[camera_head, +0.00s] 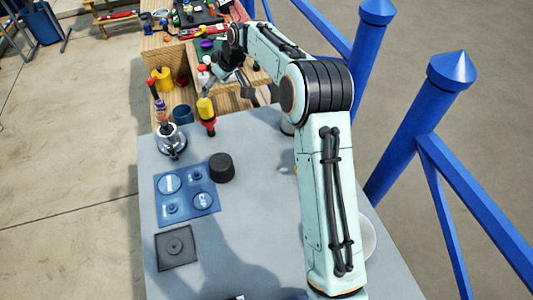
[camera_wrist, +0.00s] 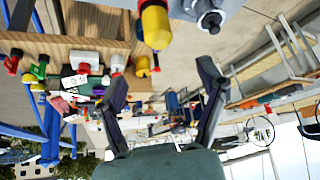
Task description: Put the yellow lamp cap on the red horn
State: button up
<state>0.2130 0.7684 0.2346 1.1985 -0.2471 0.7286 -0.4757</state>
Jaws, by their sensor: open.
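The yellow lamp cap (camera_head: 206,107) sits on top of the red horn (camera_head: 210,127), which stands at the back edge of the grey table. The two look upright and in line. In the wrist view, which is upside down, the cap (camera_wrist: 155,27) hangs at the top centre, with a bit of red at its end. My gripper (camera_head: 234,86) is open and empty, behind and to the right of the cap in the head view. Its two fingers (camera_wrist: 163,80) are spread wide in the wrist view, with the cap outside them. How far apart they are in depth is unclear.
A silver lamp-like object (camera_head: 171,143) and blue cup (camera_head: 182,114) stand left of the horn. A black cylinder (camera_head: 222,167), blue panel (camera_head: 187,194) and dark square pad (camera_head: 175,248) lie nearer. A wooden compartment box (camera_head: 160,60) stands behind.

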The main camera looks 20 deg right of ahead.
jog(key=s+r+m+g+h, duration=0.1)
jog(key=s+r, duration=0.2)
jog(key=s, duration=0.6)
jog(key=s+r+m+g+h, duration=0.1)
jog(key=s+r, duration=0.2)
jog(key=s, duration=0.7)
jog(key=s+d+f+m+g, duration=0.1)
jog(key=s+m, duration=0.1)
jog(key=s, duration=1)
jog(key=s+f+m+g, duration=0.1)
jog(key=s+f+g, duration=0.1)
jog(key=s, duration=1.1)
jog(key=shift+d+m+h, duration=0.35)
jog(key=shift+m+h, duration=0.05)
jog(key=shift+f, duration=0.1)
